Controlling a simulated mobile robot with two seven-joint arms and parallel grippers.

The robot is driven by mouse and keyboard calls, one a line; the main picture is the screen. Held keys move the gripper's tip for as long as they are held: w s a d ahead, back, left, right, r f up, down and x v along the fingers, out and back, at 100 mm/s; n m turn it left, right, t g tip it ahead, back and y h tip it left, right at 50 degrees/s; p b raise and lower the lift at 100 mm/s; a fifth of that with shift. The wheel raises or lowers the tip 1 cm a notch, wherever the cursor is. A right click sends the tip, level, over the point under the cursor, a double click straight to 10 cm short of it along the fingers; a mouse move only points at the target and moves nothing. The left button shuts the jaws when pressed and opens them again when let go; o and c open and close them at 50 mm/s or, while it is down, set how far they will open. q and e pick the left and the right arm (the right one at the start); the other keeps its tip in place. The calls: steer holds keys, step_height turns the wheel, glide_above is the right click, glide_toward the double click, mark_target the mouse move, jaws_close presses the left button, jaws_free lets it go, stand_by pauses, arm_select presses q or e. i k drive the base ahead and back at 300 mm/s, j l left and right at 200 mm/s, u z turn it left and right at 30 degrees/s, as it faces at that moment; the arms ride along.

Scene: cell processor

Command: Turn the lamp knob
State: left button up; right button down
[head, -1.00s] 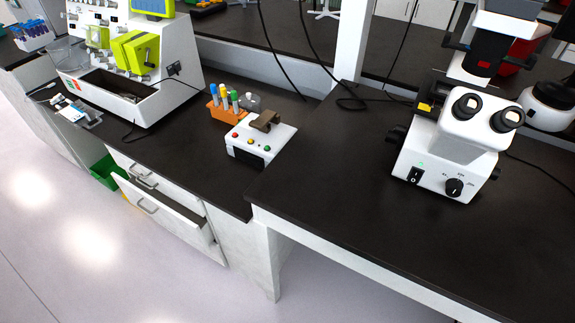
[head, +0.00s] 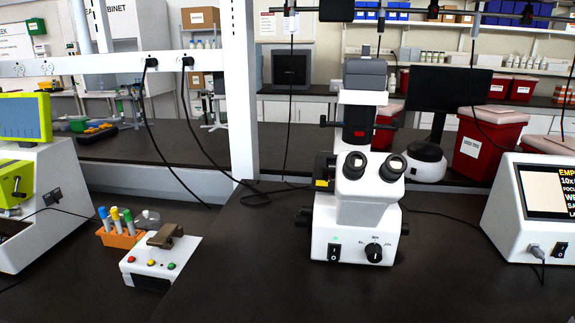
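The white microscope (head: 362,190) stands upright on the black bench, right of the picture's middle, with two eyepieces facing me. The round black lamp knob (head: 373,252) is on the right of its front base, with small markings above it. A black rocker switch (head: 334,252) sits on the left of the base, with a small green light over it. Neither of my grippers shows in the head view.
A white device with coloured buttons (head: 160,262) and an orange tube rack (head: 120,235) stand to the left. A white machine with a screen (head: 535,210) stands to the right. Red bins (head: 476,145) are behind. The black bench (head: 270,285) is clear before the microscope.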

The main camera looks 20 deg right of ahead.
mark_target(307, 211)
steer(key=i+j, duration=0.2)
steer(key=i, duration=0.25)
steer(key=i+j+z, duration=0.1)
steer(key=i, duration=0.35)
steer(key=j+z, duration=0.1)
steer(key=z, duration=1.25)
